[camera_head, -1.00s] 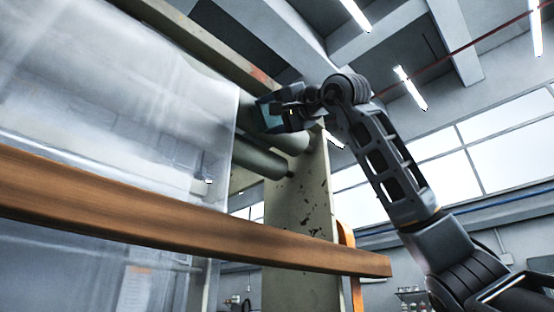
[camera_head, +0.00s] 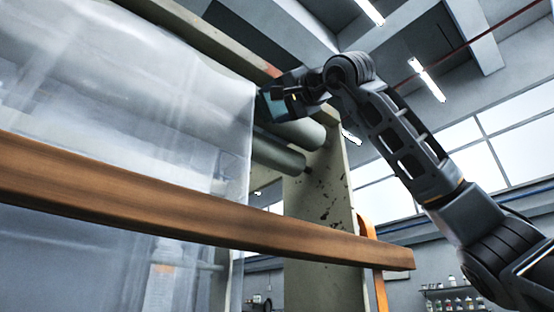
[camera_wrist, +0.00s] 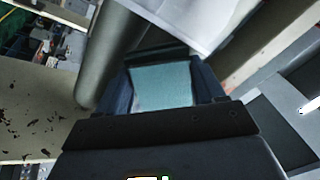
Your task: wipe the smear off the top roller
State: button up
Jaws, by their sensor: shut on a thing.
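My gripper (camera_head: 284,97) is shut on a flat teal pad (camera_head: 269,104), which also shows between the fingers in the wrist view (camera_wrist: 163,87). The top roller (camera_head: 303,133) is a grey-green cylinder whose right end shows just below the gripper. A roller also shows beyond the pad in the wrist view (camera_wrist: 112,55). The pad is close to the roller by the film's right edge; I cannot tell whether they touch. I cannot make out the smear; the film, pad and gripper cover part of this area.
Clear film (camera_head: 190,100) hangs left of the gripper. A second roller (camera_head: 280,155) lies below the top one. A chipped, pale upright plate (camera_head: 325,190) stands at the rollers' right end. A brown rail (camera_head: 200,205) crosses in front. A beam (camera_head: 215,42) runs above.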

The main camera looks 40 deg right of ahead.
jog(key=shift+w+d+p, duration=0.15)
jog(key=shift+d+p, duration=1.15)
jog(key=shift+d, duration=4.95)
jog(key=shift+s+f+b, duration=0.35)
jog(key=shift+s+b, duration=0.15)
jog(key=shift+s, duration=0.1)
jog(key=shift+b+v, duration=1.25)
jog(key=shift+v, duration=1.1)
jog(key=shift+r, duration=0.15)
jog(key=shift+s, duration=0.15)
